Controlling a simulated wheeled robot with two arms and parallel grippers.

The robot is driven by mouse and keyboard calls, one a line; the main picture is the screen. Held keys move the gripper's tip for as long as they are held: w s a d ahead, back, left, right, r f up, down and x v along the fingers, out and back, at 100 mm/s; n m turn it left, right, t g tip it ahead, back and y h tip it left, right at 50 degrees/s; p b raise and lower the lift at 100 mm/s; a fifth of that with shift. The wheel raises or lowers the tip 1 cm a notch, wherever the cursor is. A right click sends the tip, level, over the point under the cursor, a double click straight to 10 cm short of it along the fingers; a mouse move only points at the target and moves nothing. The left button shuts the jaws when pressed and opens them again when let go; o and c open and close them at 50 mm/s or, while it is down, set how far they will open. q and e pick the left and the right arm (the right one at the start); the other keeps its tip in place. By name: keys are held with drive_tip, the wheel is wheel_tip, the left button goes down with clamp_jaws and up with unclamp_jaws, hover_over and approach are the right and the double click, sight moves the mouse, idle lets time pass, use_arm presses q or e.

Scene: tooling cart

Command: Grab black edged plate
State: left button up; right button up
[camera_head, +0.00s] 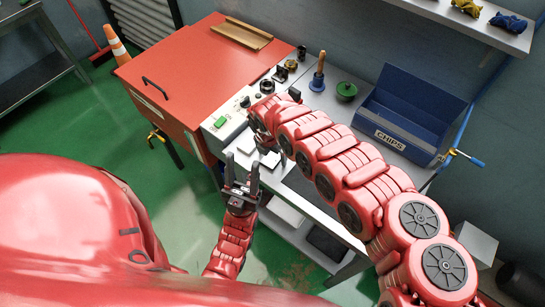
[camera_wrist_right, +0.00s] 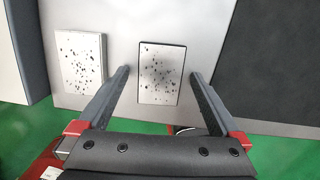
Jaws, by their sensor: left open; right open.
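The black edged plate (camera_wrist_right: 162,73) is a pale speckled rectangle with a thin dark rim, lying flat on the light cart surface in the right wrist view. My right gripper (camera_wrist_right: 159,76) is open, its fingers to the left and right of this plate with gaps on both sides. A similar speckled plate (camera_wrist_right: 82,60) with a pale edge lies to its left, outside the fingers. In the head view my right gripper (camera_head: 266,150) is over the cart's near end and partly covers the plates. My left gripper (camera_head: 242,172) is open and empty in front of the cart edge.
A dark mat (camera_wrist_right: 275,60) lies right of the plates. On the cart stand a blue CHIPS bin (camera_head: 405,112), a green round item (camera_head: 346,91) and a wooden-handled tool (camera_head: 318,72). A red cabinet (camera_head: 190,75) adjoins at left.

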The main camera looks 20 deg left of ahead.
clamp_jaws()
idle(0.3)
drive_tip(key=shift+a+r, duration=0.1)
